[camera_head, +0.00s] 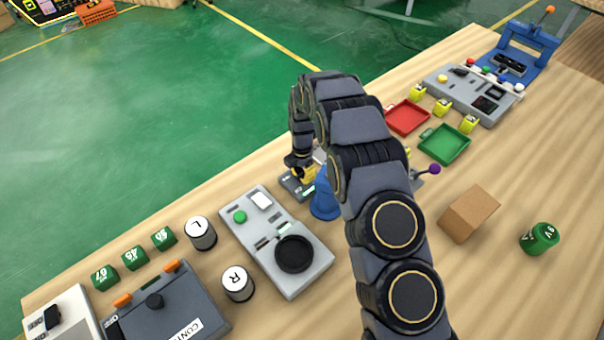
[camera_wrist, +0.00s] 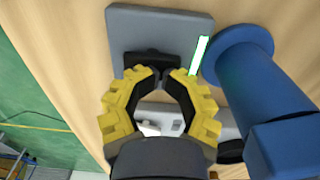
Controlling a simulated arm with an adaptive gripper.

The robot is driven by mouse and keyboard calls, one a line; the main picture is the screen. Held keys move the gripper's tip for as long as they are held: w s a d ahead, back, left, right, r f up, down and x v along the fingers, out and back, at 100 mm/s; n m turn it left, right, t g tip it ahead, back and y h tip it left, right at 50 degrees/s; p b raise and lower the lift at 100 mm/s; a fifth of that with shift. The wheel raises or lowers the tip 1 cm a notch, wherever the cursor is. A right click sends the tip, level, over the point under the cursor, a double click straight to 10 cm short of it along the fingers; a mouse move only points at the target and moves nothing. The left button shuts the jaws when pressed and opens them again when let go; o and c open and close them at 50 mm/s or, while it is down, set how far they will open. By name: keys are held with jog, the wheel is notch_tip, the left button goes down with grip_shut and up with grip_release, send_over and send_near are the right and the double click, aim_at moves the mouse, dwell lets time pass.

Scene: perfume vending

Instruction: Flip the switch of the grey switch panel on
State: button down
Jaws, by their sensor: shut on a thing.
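The grey switch panel (camera_wrist: 160,22) lies on the wooden table under my gripper (camera_wrist: 163,76) in the wrist view. Its black switch (camera_wrist: 152,58) sits at the fingertips. The yellow fingers are shut on this switch, one on each side, and partly cover it. A bright white strip with a green edge (camera_wrist: 200,54) shows at the panel's right side. In the head view, my gripper (camera_head: 303,174) is over the panel (camera_head: 291,186), and my arm and fingers hide much of it. The switch's exact position cannot be told.
A blue stand (camera_wrist: 255,85) is close beside the panel and my gripper; it also shows in the head view (camera_head: 325,203). A grey machine with a round black plate (camera_head: 305,275) lies nearer. Red (camera_head: 408,118) and green (camera_head: 446,144) trays are to the right.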

jog(key=shift+w+a+f, duration=0.15)
jog(key=shift+a+f, duration=0.2)
jog(key=shift+f, duration=0.1)
jog(key=shift+r, duration=0.4)
notch_tip(320, 180, up, 14)
jog(key=shift+d, duration=0.35)
